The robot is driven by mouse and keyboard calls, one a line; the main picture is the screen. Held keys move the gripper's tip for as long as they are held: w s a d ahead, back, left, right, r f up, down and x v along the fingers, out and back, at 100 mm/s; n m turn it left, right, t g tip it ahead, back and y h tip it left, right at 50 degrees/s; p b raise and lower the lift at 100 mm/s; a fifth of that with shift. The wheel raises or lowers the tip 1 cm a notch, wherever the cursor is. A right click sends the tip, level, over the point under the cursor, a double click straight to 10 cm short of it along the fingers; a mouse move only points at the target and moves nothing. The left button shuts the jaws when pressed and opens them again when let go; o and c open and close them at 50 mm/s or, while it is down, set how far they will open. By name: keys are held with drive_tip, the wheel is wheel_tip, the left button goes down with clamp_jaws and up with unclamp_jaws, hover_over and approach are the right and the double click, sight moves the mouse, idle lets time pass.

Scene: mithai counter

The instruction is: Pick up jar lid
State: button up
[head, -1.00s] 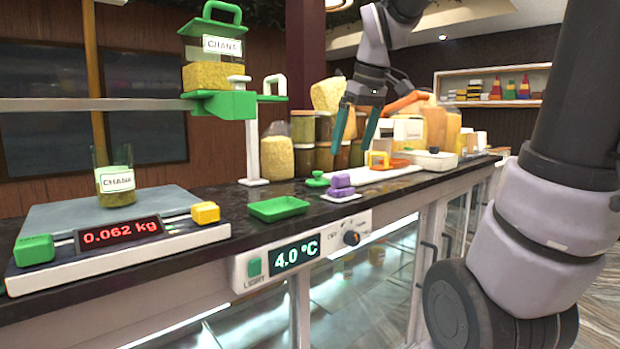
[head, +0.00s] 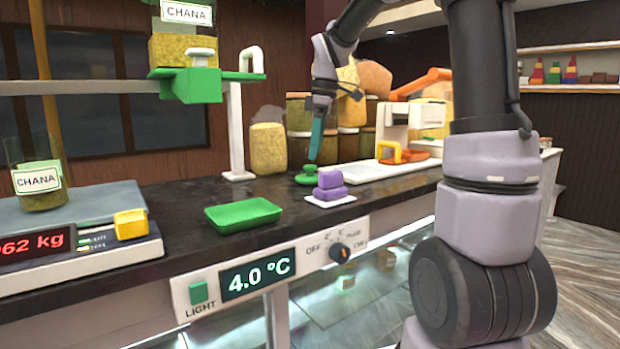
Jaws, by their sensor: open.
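The jar lid (head: 306,179) is a small green disc with a knob, lying on the dark counter just left of the purple blocks. My gripper (head: 314,154) points down over the lid, its teal fingertips close above the knob. It is open and seen nearly edge-on, so one finger mostly hides the other. I cannot tell whether the fingers touch the knob or stand apart from it. Nothing shows between them.
Purple blocks (head: 330,186) are stacked on a white card right beside the lid. A green tray (head: 243,214) lies nearer the front edge. Filled jars (head: 268,149) stand behind, and a white board (head: 365,172) with a yellow-handled item lies to the right.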

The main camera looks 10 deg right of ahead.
sight(311, 165)
drive_tip(key=f, duration=0.2)
drive_tip(key=a+f, duration=0.1)
drive_tip(key=f, duration=0.2)
drive_tip(key=shift+w+a+f, duration=0.15)
drive_tip(key=shift+f, duration=0.2)
drive_tip(key=c, duration=1)
